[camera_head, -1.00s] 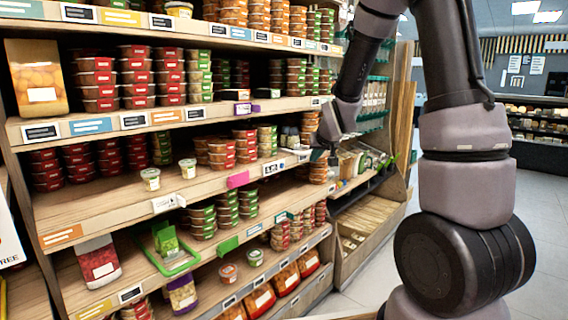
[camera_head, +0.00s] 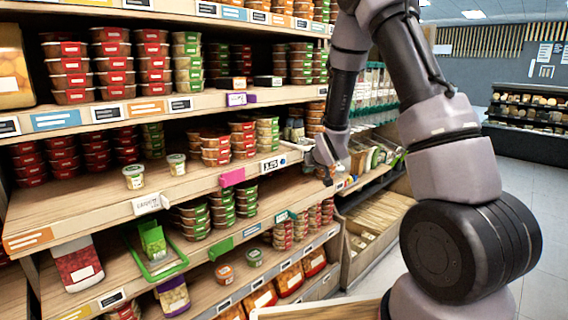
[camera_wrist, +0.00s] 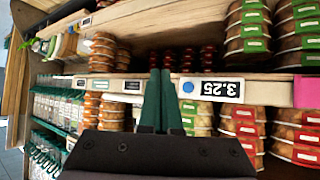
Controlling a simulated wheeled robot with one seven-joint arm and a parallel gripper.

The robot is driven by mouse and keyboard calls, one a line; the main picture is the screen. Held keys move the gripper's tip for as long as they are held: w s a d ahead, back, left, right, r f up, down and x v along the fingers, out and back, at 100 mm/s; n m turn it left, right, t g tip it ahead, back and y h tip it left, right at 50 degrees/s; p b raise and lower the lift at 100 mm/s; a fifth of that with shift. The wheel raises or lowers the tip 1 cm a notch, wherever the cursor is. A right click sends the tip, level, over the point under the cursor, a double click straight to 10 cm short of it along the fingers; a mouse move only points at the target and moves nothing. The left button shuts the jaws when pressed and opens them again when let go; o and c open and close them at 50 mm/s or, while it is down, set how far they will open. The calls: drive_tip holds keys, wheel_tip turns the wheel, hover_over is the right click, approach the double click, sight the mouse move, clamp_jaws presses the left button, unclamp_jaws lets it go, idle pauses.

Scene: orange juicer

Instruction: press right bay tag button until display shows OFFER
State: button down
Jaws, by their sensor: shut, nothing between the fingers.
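An electronic price tag (camera_head: 272,164) with a black-and-white display sits on the middle shelf's front edge, right of a pink tag. In the wrist view the tag (camera_wrist: 220,90) appears upside down and reads 3.25. A round blue button (camera_wrist: 187,87) is on its end nearest my fingers. My gripper (camera_wrist: 161,75) has two dark green fingers, shut together and empty. In the wrist view the fingertips appear just left of the button, and I see no clear contact. In the head view my gripper (camera_head: 326,176) is right of the tag, by the shelf's right end.
Stacked tubs fill the shelves above and below. A pink tag (camera_head: 232,177) and a white tag (camera_head: 151,203) stick out from the same shelf edge. A green hanging rack (camera_wrist: 60,110) stands beside the shelf end. Open floor (camera_head: 535,215) lies at the right.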

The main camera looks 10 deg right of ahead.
drive_tip(key=w+a, duration=0.5)
drive_tip(key=w, duration=0.2)
idle(0.3)
drive_tip(key=shift+w+a, duration=0.15)
drive_tip(key=shift+a, duration=0.05)
idle(1.8)
drive_tip(key=shift+w+a, duration=0.15)
drive_tip(key=shift+w, duration=0.05)
drive_tip(key=shift+w+a, duration=0.25)
drive_tip(key=shift+w, duration=0.1)
idle(0.8)
drive_tip(key=shift+s+d, duration=0.5)
drive_tip(key=shift+s, duration=0.2)
drive_tip(key=shift+s+d, duration=0.75)
drive_tip(key=shift+s, duration=0.25)
drive_tip(key=shift+s+d, duration=0.7)
drive_tip(key=shift+s, duration=0.3)
